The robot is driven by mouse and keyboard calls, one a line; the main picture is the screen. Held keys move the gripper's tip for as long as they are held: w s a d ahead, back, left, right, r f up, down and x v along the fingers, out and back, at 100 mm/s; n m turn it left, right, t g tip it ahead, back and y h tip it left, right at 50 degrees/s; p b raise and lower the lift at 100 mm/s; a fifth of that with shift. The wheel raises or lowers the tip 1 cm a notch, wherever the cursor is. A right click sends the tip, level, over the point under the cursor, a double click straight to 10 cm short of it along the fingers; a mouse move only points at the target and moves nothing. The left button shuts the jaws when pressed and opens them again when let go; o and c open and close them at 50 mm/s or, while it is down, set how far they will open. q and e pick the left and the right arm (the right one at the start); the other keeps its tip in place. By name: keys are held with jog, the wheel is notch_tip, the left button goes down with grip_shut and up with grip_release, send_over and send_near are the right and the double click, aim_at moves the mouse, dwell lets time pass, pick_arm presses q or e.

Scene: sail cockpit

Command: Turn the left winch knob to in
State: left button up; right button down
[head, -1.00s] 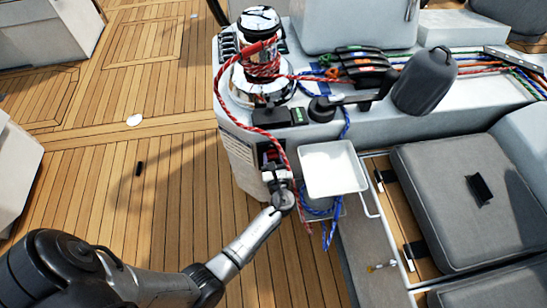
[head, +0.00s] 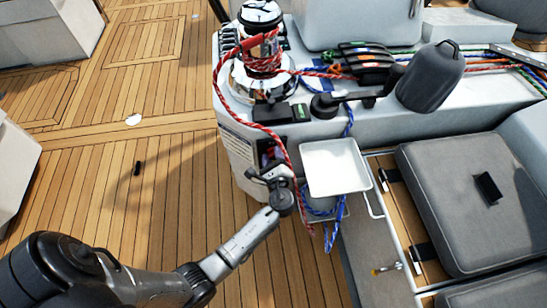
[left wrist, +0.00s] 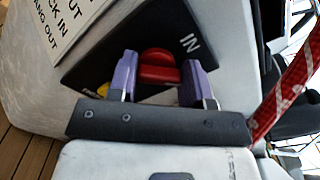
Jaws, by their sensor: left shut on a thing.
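The winch knob (left wrist: 157,57) is red and sits on a black panel (left wrist: 100,58) in the left wrist view. A white "IN" label (left wrist: 190,44) is at the panel's upper right, and a partly hidden yellow mark (left wrist: 103,90) is at its lower left. My left gripper (left wrist: 161,76) has its purple fingers on either side of the knob and is shut on it. In the head view my left gripper (head: 268,170) is at the front of the white console, below the winch (head: 260,70). It hides most of the knob there. My right gripper is not in view.
A red rope (head: 285,150) hangs beside my left gripper, and it also shows in the left wrist view (left wrist: 290,95). A white tray (head: 335,166) with blue rope (head: 330,235) below it is close on the right. Open teak deck (head: 175,200) lies to the left.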

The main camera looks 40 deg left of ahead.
pick_arm(q)
jog(key=n+b, duration=0.3)
jog(key=n, duration=0.2)
jog(key=shift+s+f+n, duration=0.1)
jog(key=shift+f+n, duration=0.05)
jog(key=shift+n, duration=0.15)
jog(key=n+b, duration=0.2)
jog(key=shift+n, duration=0.4)
jog(key=shift+n+b, duration=0.35)
jog(key=shift+n, duration=0.05)
jog(key=o, duration=0.9)
jog(key=shift+s, duration=0.1)
jog(key=p+v, duration=0.3)
jog(key=v, duration=1)
jog(key=shift+s+d+p, duration=0.25)
jog(key=shift+p, duration=0.05)
